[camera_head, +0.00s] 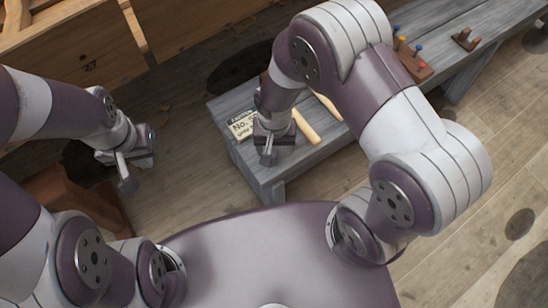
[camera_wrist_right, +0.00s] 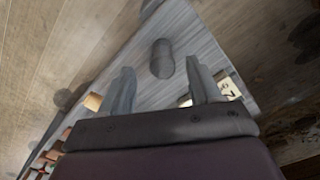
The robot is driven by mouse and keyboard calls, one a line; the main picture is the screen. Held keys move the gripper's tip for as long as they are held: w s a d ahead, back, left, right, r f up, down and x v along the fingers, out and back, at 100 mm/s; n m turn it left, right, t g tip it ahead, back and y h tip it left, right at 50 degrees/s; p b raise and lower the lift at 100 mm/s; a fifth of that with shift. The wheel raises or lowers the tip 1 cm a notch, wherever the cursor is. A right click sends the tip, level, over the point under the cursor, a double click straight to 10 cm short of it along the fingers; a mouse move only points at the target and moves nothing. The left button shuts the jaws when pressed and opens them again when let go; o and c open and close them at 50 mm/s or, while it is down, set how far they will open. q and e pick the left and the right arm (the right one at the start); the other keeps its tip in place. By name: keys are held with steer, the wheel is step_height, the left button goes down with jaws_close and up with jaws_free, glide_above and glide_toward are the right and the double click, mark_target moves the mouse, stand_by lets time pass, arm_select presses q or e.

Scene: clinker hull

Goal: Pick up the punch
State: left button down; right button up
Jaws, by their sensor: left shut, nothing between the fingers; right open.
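A short dark grey cylinder, which looks like the punch (camera_wrist_right: 162,58), is on the grey bench in the right wrist view. It lies ahead of and between the two spread fingers of my right gripper (camera_wrist_right: 158,88), which is open and empty. I cannot tell whether the fingers reach down to its height. In the head view my right gripper (camera_head: 267,152) is over the near end of the bench (camera_head: 275,178) and hides the punch there. My left gripper (camera_head: 126,173) is shut and empty, off to the left, away from the bench.
A pale card with lettering (camera_head: 240,125) and a wooden handle (camera_head: 307,127) lie beside the right gripper. A brown rack with coloured pegs (camera_head: 415,66) stands farther along the bench. Wooden planking marked 27 (camera_head: 88,66) is at the upper left. Plank floor surrounds the bench.

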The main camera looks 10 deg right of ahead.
mark_target(273, 152)
steer(key=f+b, duration=0.1)
steer(key=f, duration=0.1)
steer(key=f+b, duration=0.1)
steer(key=f, duration=0.2)
steer(key=shift+s+a+f+b, duration=0.15)
steer(key=shift+a+b, duration=0.05)
steer(key=shift+b, duration=0.15)
jaws_close()
